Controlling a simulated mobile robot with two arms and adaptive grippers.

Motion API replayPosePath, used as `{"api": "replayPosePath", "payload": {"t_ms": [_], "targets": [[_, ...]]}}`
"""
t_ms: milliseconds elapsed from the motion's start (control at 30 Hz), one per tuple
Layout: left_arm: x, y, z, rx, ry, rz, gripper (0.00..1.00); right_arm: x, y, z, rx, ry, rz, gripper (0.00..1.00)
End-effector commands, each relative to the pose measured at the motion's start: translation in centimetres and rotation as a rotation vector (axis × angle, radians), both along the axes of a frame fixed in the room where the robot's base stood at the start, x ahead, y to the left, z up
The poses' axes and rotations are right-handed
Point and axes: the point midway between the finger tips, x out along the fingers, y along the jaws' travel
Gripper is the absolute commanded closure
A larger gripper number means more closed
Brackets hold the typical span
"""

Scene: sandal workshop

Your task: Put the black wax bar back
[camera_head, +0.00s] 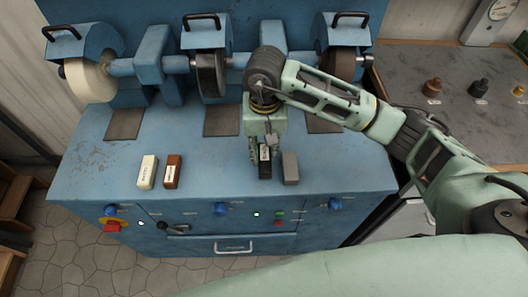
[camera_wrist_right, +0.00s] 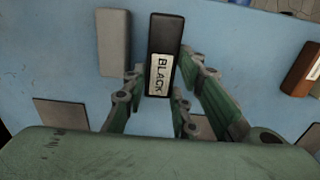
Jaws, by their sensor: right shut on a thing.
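Whether the bar touches the surface is hard to tell. My left gripper is not in view.
Polishing wheels (camera_head: 210,72) are behind.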

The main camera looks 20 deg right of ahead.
Motion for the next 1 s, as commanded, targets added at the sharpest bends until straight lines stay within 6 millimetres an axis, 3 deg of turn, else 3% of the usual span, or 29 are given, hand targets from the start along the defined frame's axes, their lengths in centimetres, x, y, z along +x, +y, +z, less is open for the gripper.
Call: {"api": "replayPosePath", "payload": {"t_ms": [400,800,833,1000], "targets": [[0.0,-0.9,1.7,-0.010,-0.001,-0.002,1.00,0.3,0.1,-4.1,0.001,0.001,0.000,1.00],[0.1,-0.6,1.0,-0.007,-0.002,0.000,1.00,0.3,0.1,-4.7,0.000,-0.002,0.001,1.00],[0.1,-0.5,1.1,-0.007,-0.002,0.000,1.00,0.3,0.1,-4.5,0.001,-0.001,0.001,0.72],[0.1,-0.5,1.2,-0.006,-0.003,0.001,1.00,0.3,0.1,-4.5,0.001,-0.001,0.001,0.57]]}}
